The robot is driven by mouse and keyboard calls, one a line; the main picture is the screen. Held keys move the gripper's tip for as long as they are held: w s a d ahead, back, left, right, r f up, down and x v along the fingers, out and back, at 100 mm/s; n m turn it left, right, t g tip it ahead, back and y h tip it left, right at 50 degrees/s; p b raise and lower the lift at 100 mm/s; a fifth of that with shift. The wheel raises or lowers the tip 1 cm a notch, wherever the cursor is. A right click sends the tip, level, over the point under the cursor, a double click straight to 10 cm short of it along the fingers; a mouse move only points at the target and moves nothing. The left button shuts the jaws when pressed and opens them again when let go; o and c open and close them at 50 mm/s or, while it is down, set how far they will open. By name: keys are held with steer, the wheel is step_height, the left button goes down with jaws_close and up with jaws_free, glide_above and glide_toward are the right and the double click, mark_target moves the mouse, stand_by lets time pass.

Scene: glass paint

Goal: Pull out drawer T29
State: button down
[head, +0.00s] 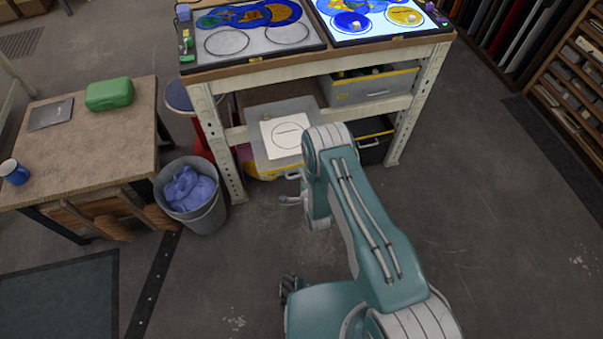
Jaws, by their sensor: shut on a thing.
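No label reading T29 is legible. My gripper (289,199) is at the front of this drawer, low beside my arm's wrist, and is shut on the drawer handle (292,175). My arm hides part of the drawer's right side, and the grip itself is small and partly hidden.
The workbench (232,82) carries glass panels on top. Another drawer with a yellow edge (372,88) sits to the right, above a black one (372,148). A bin with a blue bag (190,192) and a wooden table (75,150) stand left. Floor (480,210) at right is clear.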

steer(key=shift+s+f, duration=0.2)
steer(key=shift+f, duration=0.1)
steer(key=c, duration=0.8)
jaws_free()
steer(key=shift+o, duration=0.6)
steer(key=shift+w+r, duration=0.1)
steer(key=v, duration=1.2)
steer(key=shift+w, duration=0.15)
